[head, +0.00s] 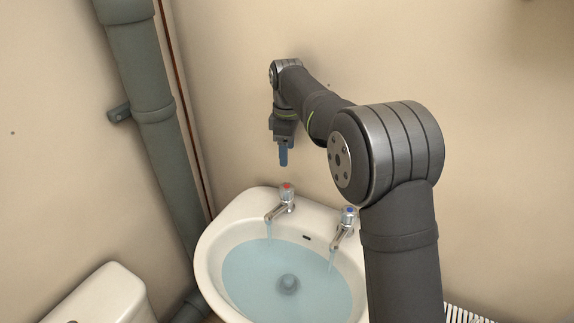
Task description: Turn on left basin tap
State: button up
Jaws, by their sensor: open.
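The left basin tap (285,199) is chrome with a red marker on top and stands on the back rim of the white basin (207,255). A thin stream of water appears to fall from its spout. The right tap (346,224) has a blue marker, and water appears to run from it too. My gripper (283,160) has blue fingers pointing down. It is open and empty, above the left tap and apart from it. The fingers overlap in this view, so the gap between them is hidden.
Bluish water (250,275) stands in the basin, with a dark round plug or drain (288,283) in it. A thick grey pipe (160,130) runs down the wall at left. A white toilet cistern (105,295) is at lower left. My arm hides the basin's right side.

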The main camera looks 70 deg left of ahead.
aim_at(287, 186)
notch_tip(287, 186, up, 2)
jog(key=shift+r, duration=0.1)
dwell(0.4)
notch_tip(287, 186, down, 18)
jog(key=shift+r, duration=0.25)
jog(key=shift+r, duration=0.1)
dwell(0.4)
